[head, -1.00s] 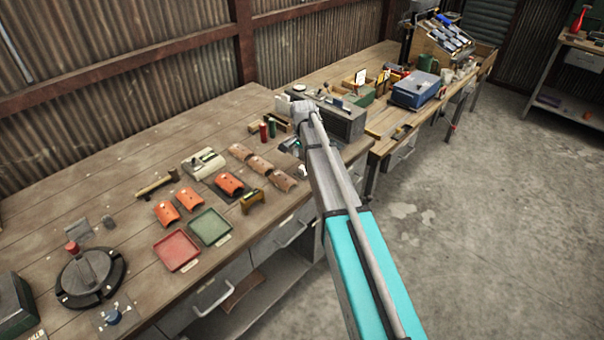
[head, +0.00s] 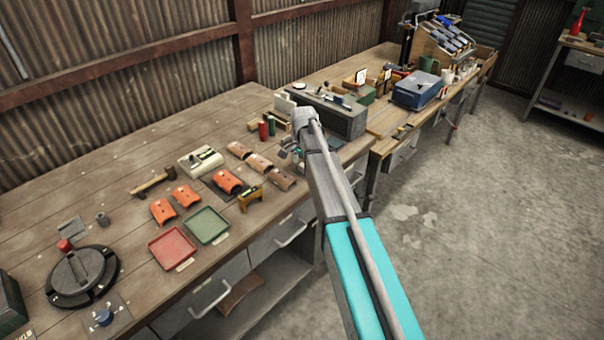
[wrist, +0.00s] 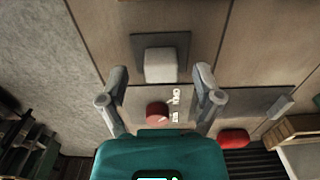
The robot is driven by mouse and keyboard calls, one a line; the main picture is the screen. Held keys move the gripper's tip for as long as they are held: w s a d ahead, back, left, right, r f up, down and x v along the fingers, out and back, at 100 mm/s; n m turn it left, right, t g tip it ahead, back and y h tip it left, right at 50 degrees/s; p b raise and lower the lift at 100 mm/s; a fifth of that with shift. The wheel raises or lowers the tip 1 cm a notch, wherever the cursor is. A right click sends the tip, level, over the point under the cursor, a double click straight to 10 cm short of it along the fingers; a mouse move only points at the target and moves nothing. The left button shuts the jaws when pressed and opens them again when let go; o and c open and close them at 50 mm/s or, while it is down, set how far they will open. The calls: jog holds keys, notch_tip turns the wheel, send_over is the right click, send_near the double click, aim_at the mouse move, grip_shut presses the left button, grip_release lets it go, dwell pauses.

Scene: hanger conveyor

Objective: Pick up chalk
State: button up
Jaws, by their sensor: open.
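I cannot make out any chalk for certain in either view. My gripper (wrist: 161,88) is open and empty in the wrist view, with its two fingers spread. Beyond the fingers are a pale square block (wrist: 160,65) on a dark plate and a red round knob (wrist: 157,112) beside a small printed label. In the head view my gripper (head: 292,150) is small and partly hidden by my arm. It is over the workbench (head: 110,150), near its front edge, just in front of the grey box.
Close to my gripper in the head view are a grey box (head: 335,115), a red cylinder (head: 263,130) and brown curved pieces (head: 260,163). Red (head: 172,248) and green (head: 207,225) trays lie further left. A blue case (head: 415,92) stands on the farther bench. The floor at right is clear.

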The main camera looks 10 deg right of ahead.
jog(key=shift+f+b, duration=0.35)
jog(key=shift+f, duration=0.25)
jog(key=c, duration=1.1)
